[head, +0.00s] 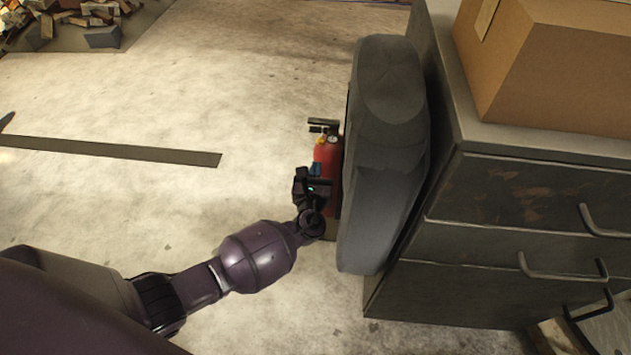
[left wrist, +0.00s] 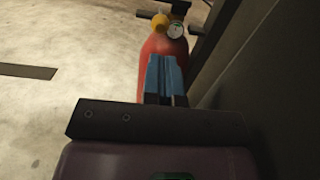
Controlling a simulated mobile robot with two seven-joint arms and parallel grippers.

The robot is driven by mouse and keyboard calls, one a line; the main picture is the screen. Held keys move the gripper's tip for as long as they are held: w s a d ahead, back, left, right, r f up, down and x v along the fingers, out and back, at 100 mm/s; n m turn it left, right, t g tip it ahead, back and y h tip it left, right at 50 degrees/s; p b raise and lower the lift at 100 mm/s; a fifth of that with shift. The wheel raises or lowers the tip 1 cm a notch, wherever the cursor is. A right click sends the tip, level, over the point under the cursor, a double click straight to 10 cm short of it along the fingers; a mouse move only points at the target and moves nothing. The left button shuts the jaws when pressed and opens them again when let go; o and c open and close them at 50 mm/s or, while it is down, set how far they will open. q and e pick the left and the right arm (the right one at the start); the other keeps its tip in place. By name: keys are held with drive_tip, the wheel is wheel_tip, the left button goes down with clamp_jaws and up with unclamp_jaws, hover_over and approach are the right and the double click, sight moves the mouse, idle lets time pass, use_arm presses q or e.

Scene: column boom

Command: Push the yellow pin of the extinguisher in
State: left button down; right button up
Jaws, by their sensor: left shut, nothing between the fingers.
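The red fire extinguisher (head: 331,156) stands upright on the floor close against the left side of a dark rounded panel. Its black handle (head: 322,123) is at the top. The yellow pin (head: 321,141) shows small below the handle. In the left wrist view the yellow pin (left wrist: 159,18) sits at the top of the extinguisher (left wrist: 153,50), left of a round gauge (left wrist: 175,30). My left gripper (head: 315,169), with blue fingers, is shut and empty. In the left wrist view its fingertips (left wrist: 164,60) lie in front of the red body, below the pin; contact cannot be told. My right gripper is not in view.
The dark rounded panel (head: 385,170) is just right of the extinguisher. A drawer cabinet (head: 500,190) stands behind it, with a cardboard box (head: 555,70) on top. The floor (head: 240,110) to the left is open, with a flat dark strip (head: 110,150).

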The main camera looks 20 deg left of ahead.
sight(320, 144)
use_arm(q)
drive_tip(key=b+x, duration=0.1)
drive_tip(key=x, duration=0.6)
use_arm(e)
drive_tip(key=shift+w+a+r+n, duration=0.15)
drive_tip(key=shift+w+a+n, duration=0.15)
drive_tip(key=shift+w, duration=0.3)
